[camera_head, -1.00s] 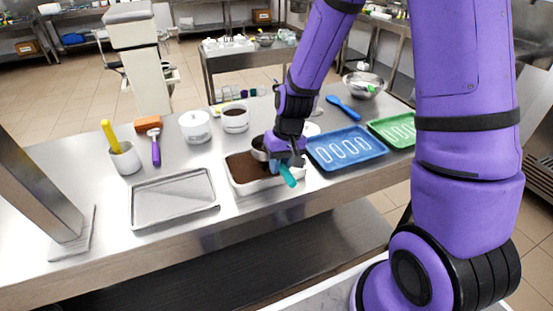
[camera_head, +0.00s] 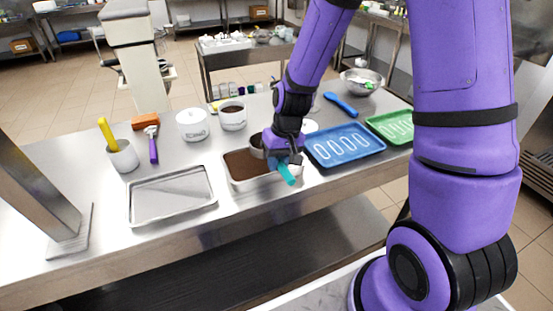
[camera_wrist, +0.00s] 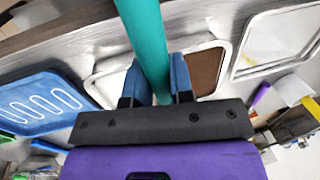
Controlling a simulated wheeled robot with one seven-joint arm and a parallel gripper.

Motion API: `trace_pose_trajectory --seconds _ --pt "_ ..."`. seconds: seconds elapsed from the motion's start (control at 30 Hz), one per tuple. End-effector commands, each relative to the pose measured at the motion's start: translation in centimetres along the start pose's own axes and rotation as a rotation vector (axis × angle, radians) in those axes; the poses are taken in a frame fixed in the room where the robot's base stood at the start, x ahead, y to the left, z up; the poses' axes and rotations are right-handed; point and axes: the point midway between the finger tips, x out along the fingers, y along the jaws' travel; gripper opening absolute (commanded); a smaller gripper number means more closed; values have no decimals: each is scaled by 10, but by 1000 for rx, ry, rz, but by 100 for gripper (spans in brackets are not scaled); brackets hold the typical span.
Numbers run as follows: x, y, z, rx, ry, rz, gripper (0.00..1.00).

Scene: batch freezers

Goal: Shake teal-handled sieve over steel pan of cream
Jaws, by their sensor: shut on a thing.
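My gripper (camera_head: 286,160) is shut on the teal handle (camera_head: 288,175) of the sieve, whose dark round bowl (camera_head: 257,146) shows partly behind the gripper in the head view. The handle also crosses between my blue fingers in the wrist view (camera_wrist: 148,40). The sieve is over the right part of the steel pan (camera_head: 233,182), which has a brown surface (camera_head: 243,163) in it. The pan's brown surface also appears in the wrist view (camera_wrist: 206,70). Much of the sieve is hidden by my gripper.
An empty metal tray (camera_head: 172,195) lies left of the pan. A blue tray (camera_head: 343,145) and a green tray (camera_head: 394,127) lie to the right. A blue spoon (camera_head: 341,105) lies farther back.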

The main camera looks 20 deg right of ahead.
Motion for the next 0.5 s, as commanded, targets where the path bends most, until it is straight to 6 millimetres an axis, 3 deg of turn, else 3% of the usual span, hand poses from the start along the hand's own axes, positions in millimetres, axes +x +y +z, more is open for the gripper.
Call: trace_pose_trajectory --seconds 0.5 --pt "-7 34 0 3 0 0 0"
